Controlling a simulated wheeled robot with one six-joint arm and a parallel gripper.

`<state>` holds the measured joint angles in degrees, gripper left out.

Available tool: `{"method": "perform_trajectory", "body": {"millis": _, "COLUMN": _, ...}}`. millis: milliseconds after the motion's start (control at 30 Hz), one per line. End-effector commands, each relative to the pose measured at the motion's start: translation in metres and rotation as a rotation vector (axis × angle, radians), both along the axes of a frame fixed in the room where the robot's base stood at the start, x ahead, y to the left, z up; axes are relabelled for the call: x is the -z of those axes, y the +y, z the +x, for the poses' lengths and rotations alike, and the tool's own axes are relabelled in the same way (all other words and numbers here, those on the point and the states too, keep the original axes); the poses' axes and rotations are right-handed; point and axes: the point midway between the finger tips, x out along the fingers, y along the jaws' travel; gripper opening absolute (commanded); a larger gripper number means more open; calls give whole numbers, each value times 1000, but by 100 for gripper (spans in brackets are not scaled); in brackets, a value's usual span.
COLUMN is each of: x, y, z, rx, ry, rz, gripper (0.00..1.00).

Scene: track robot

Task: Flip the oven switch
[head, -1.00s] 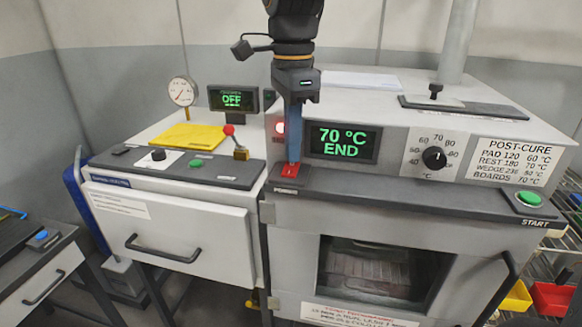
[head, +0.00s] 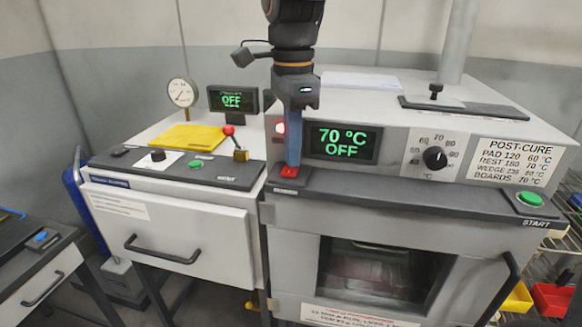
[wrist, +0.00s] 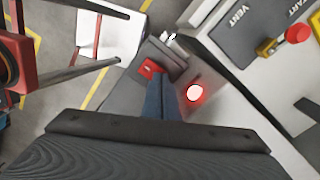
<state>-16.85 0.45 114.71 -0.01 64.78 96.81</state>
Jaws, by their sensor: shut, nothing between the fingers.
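The oven (head: 300,222) fills the right of the head view. Its red power switch (head: 288,171) sits on the left end of the dark front ledge, and it also shows in the wrist view (wrist: 152,68). My gripper (head: 292,163) points down with its blue fingers shut and empty, the tips at the switch. Whether they touch it I cannot tell. The oven display (head: 342,144) reads 70 °C OFF. A red lamp (head: 280,128) glows beside my fingers, also bright in the wrist view (wrist: 194,92).
A temperature dial (head: 434,158) and a green start button (head: 529,198) are on the oven's right side. To the left stands another machine with a red-knobbed lever (head: 229,131), a gauge (head: 181,93) and a yellow sheet (head: 187,136). Its display (head: 232,100) reads OFF.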

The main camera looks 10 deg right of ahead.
Motion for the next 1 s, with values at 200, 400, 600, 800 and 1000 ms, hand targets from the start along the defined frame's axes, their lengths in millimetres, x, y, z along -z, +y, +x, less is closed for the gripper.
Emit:
{"method": "perform_trajectory", "body": {"millis": 200, "x": -13, "y": 0, "z": -1, "rx": 0, "ry": 2, "rz": 0, "gripper": 0}}
{"method": "perform_trajectory", "body": {"millis": 400, "x": -28, "y": 0, "z": -1, "rx": 0, "ry": 2, "rz": 0, "gripper": 0}}
{"method": "perform_trajectory", "body": {"millis": 600, "x": -41, "y": 0, "z": -1, "rx": 0, "ry": 2, "rz": 0, "gripper": 0}}
{"method": "perform_trajectory", "body": {"millis": 800, "x": -56, "y": 0, "z": -1, "rx": 1, "ry": 2, "rz": 0, "gripper": 0}}
{"method": "perform_trajectory", "body": {"millis": 1000, "x": -69, "y": 0, "z": -1, "rx": 1, "ry": 1, "rz": 0, "gripper": 0}}
